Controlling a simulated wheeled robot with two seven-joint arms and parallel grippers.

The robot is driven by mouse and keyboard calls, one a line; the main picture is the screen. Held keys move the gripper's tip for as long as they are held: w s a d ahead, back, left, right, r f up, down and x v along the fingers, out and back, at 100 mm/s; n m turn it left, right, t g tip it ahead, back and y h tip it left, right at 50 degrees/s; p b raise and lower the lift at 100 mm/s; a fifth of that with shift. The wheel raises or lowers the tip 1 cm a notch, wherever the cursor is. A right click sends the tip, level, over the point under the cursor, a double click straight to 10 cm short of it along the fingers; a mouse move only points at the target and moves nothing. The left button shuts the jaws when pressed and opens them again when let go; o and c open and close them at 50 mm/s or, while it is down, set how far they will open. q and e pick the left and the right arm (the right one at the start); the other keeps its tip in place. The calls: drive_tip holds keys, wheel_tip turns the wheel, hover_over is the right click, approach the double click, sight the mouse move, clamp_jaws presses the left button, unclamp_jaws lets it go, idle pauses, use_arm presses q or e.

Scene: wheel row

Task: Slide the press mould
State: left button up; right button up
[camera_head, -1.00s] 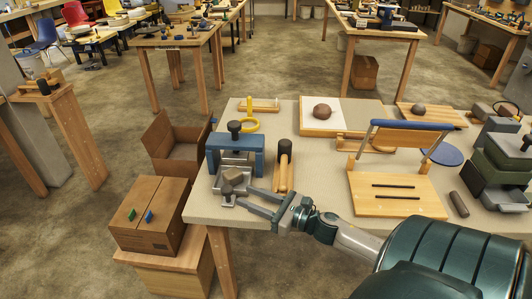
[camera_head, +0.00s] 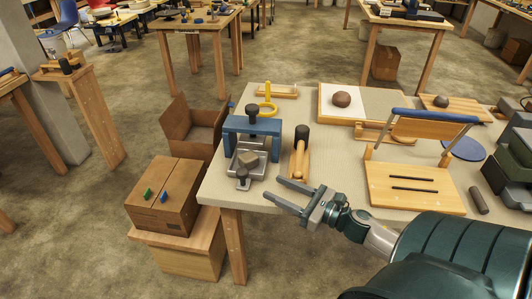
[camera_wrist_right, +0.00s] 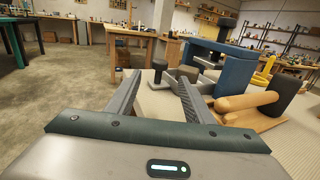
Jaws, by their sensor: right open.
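The press (camera_head: 252,126) has a blue frame with a black knob on top and stands near the table's front left corner. Its metal mould (camera_head: 240,168) sticks out at the front, with a grey-brown block (camera_head: 248,157) on it and a dark-knobbed handle (camera_head: 242,175) at its near end. My right gripper (camera_head: 273,190) is open and empty, right of the handle and apart from it, near the table's front edge. In the right wrist view, the handle's knob (camera_wrist_right: 160,65) shows beyond and between the open fingers (camera_wrist_right: 160,82). My left gripper is in neither view.
A wooden piece with a dark-ended roller (camera_head: 301,145) lies right of the press. A blue-railed wooden stand (camera_head: 415,183) is farther right. Cardboard boxes (camera_head: 168,195) stand beyond the table's left edge. The table (camera_head: 310,170) is bare between roller and stand.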

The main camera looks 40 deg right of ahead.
sight(243, 178)
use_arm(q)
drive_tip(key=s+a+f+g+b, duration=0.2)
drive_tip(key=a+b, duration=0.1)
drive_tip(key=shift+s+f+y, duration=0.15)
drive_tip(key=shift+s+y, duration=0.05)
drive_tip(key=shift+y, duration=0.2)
use_arm(e)
drive_tip(key=s+a+m+g+h, duration=0.1)
drive_tip(key=s+a+m+h, duration=0.1)
drive_tip(key=a+m+h, duration=0.6)
drive_tip(key=a+h, duration=0.3)
drive_tip(key=h, duration=0.2)
drive_tip(key=shift+s+a+f+m, duration=0.2)
drive_tip(key=shift+s+a+m, duration=0.1)
drive_tip(key=shift+a+m, duration=0.1)
drive_tip(key=p+x, duration=0.2)
drive_tip(key=x, duration=1.4)
drive_tip(key=shift+d, duration=0.2)
drive_tip(key=shift+w+d, duration=0.3)
drive_tip(key=shift+w, duration=0.25)
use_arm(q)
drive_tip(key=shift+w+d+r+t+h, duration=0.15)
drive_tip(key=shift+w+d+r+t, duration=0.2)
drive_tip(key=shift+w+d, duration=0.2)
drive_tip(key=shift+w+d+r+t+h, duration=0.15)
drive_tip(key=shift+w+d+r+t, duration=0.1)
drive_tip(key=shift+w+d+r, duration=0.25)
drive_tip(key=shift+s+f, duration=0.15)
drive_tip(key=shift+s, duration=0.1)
